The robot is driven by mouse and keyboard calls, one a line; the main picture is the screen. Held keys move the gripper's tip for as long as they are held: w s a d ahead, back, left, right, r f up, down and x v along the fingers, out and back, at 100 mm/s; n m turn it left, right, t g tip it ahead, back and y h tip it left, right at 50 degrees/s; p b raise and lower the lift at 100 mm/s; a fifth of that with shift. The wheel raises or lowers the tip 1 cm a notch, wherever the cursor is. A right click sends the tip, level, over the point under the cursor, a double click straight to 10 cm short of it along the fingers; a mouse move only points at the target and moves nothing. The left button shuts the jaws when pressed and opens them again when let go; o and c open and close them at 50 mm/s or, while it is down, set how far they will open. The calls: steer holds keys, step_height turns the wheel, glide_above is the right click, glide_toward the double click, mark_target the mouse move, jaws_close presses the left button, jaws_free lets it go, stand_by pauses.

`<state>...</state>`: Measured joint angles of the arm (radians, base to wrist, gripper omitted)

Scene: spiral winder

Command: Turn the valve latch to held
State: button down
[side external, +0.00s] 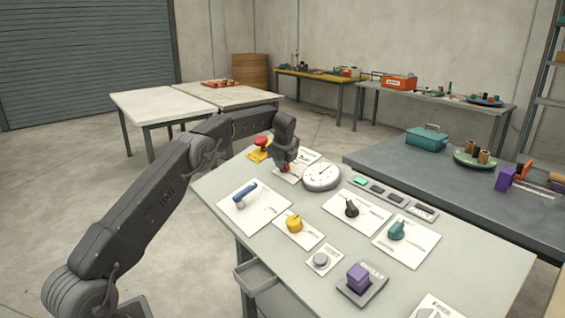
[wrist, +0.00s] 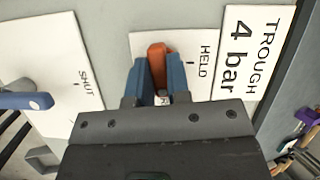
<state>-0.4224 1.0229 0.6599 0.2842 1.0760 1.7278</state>
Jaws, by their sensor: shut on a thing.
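The valve latch is an orange-red handle (wrist: 157,62) on a white plate (wrist: 140,42), between the two blue fingers of my gripper (wrist: 158,72) in the wrist view. My gripper is shut on the handle. The handle's visible length runs up the picture, and the word HELD (wrist: 204,60) is printed to its right with a short mark beside it. Another label, mostly hidden, shows between the fingers. In the side view my gripper (side external: 285,162) points down over this plate (side external: 308,157), with a bit of the red handle (side external: 285,169) showing below it.
A round white gauge (side external: 321,176) stands close to the right of my gripper. A red knob on a yellow base (side external: 259,150) is close to the left. A blue lever (side external: 245,193) sits on its own plate nearer.

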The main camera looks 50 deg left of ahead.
steer(key=n+g, duration=0.1)
steer(key=n, duration=0.2)
steer(key=shift+h, duration=0.3)
steer(key=c, duration=1.1)
jaws_free()
steer(key=shift+r, duration=0.1)
steer(key=v, duration=1.1)
steer(key=shift+w+d+r, duration=0.1)
steer(key=shift+d+r, duration=0.2)
steer(key=shift+r, duration=0.05)
